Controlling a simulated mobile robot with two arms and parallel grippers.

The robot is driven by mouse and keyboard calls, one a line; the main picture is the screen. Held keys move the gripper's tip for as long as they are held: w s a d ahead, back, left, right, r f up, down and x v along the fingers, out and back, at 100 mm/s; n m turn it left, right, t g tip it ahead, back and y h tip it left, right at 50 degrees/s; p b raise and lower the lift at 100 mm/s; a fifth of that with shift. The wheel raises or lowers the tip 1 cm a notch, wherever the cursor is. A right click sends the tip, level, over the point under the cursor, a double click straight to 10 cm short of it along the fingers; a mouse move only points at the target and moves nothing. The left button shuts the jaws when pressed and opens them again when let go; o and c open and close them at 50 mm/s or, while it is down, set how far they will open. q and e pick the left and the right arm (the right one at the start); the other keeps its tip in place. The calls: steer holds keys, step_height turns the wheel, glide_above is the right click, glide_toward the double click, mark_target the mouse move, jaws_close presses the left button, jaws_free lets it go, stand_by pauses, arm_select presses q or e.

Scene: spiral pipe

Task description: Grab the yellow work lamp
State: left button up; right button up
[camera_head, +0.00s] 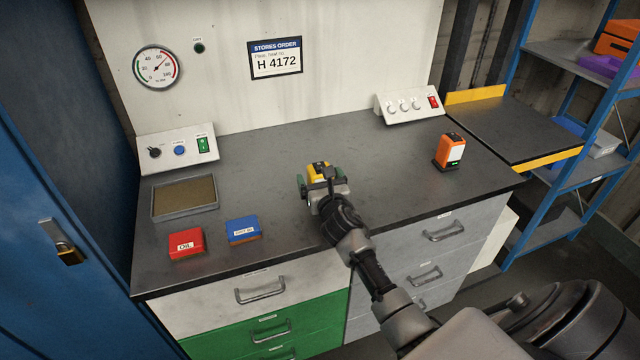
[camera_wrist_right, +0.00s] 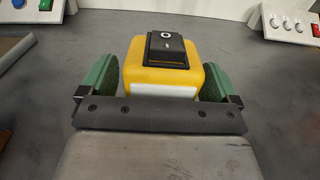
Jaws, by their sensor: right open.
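The yellow work lamp (camera_head: 318,168) stands on the dark bench top near its middle, partly hidden behind my right gripper (camera_head: 321,184) in the head view. In the right wrist view the lamp (camera_wrist_right: 172,76) shows a yellow body, a white label and a black switch on top. My right gripper (camera_wrist_right: 158,82) is open, with one green finger pad on each side of the lamp. A small gap shows between each pad and the lamp. My left gripper is not in view.
A red box (camera_head: 186,244), a blue box (camera_head: 243,231) and a shallow tray (camera_head: 184,197) are on the left of the bench. An orange device (camera_head: 450,151) stands at the right. A switch panel (camera_head: 410,105) is at the back right. The bench between is clear.

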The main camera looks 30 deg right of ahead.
steer(key=shift+c, duration=0.4)
steer(key=c, duration=1)
steer(key=shift+c, duration=0.6)
steer(key=shift+r, duration=0.15)
